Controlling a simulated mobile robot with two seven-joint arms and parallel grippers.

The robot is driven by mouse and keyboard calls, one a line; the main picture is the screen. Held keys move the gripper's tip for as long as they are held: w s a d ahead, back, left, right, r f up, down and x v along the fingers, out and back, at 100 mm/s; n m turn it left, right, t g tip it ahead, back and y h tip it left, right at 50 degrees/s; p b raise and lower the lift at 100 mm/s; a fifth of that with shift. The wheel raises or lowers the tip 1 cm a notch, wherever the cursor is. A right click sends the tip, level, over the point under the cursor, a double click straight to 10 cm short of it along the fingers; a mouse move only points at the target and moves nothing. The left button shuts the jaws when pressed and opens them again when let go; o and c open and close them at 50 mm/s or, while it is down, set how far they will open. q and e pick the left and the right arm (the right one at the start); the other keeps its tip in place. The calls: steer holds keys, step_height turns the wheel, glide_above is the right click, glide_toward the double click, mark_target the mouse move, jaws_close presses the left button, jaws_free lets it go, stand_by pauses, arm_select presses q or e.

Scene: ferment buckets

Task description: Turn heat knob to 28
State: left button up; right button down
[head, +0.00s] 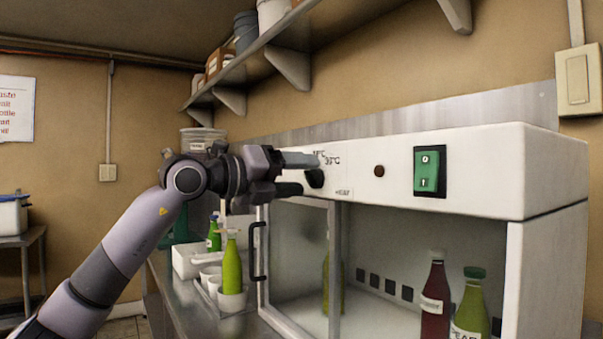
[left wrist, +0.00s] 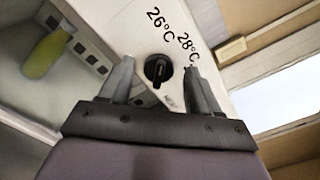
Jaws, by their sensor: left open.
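The black heat knob (head: 315,178) sits on the white front panel of the incubator cabinet, at its left end. It also shows in the left wrist view (left wrist: 157,69), beside printed marks 26°C and 28°C (left wrist: 187,47). I cannot tell for sure which mark the knob points at. My left gripper (head: 301,173) is open in front of the panel. In the left wrist view its two fingers (left wrist: 160,76) stand on either side of the knob, with gaps visible between them and it. My right gripper is not in view.
A green rocker switch (head: 429,171) and a small dark round light (head: 379,171) are on the same panel. Below is a glass door with a black handle (head: 259,251). A shelf (head: 290,66) hangs above.

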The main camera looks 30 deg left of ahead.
arm_select(q)
steer(key=shift+w+d, duration=0.2)
steer(key=shift+w, duration=0.3)
steer(key=c, duration=1)
steer(key=shift+m, duration=0.3)
steer(key=m+p, duration=0.1)
steer(key=m, duration=0.4)
steer(key=shift+d+r, duration=0.1)
steer(key=shift+d, duration=0.05)
steer(key=shift+m+p, duration=0.45)
steer(key=shift+m, duration=0.55)
steer(key=shift+s+m, duration=0.1)
steer(key=shift+m, duration=0.5)
steer(key=shift+d, duration=0.1)
